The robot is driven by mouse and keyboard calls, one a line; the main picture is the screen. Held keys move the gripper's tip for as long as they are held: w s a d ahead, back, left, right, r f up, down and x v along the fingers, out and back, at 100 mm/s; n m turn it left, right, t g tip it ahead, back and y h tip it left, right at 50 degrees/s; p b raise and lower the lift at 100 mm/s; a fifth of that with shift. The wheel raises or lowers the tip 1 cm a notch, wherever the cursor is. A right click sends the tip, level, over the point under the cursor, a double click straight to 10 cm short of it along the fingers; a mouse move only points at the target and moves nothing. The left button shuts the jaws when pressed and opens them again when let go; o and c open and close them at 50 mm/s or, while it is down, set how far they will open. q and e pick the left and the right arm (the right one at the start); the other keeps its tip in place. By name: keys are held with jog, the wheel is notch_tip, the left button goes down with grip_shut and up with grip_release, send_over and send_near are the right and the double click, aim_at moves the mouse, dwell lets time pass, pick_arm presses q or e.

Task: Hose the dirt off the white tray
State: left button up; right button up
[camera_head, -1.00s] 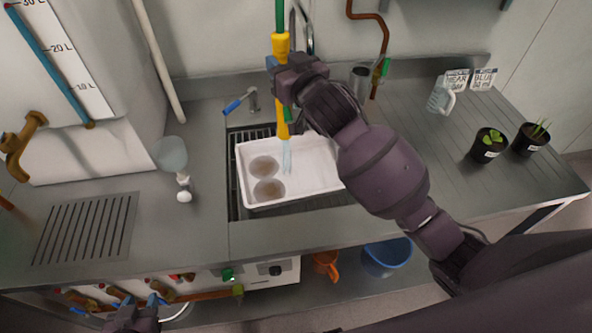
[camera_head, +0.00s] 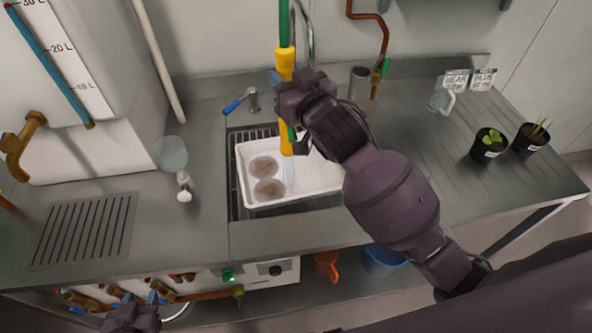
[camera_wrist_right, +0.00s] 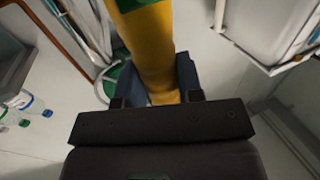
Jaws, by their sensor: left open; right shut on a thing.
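The white tray (camera_head: 325,181) lies in the sink (camera_head: 236,205) in the head view, with two round brown dirt patches (camera_head: 266,178) on its left part. My right gripper (camera_head: 284,82) is shut on the yellow hose nozzle (camera_head: 287,110), which points down over the tray. The nozzle also shows in the right wrist view (camera_wrist_right: 150,45) between the fingers. A faint bluish water stream (camera_head: 290,174) falls from its tip onto the tray, just right of the patches. My left gripper (camera_head: 137,300) is open and empty at the bottom left, in front of the counter.
A blue-handled tap (camera_head: 237,104) stands behind the sink. A clear flask (camera_head: 171,155) and a small white item (camera_head: 184,186) are left of it. A blue bucket (camera_head: 383,261) is below.

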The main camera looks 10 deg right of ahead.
jog(key=shift+s, duration=0.1)
dwell(0.3)
jog(key=a, duration=0.5)
jog(key=shift+a, duration=0.3)
dwell(0.4)
jog(key=shift+s+r, duration=0.1)
dwell(0.4)
dwell(1.1)
jog(key=w, duration=0.8)
jog(key=shift+w, duration=0.25)
dwell(0.8)
jog(key=shift+a, duration=0.1)
jog(key=shift+s, duration=0.1)
dwell(1.0)
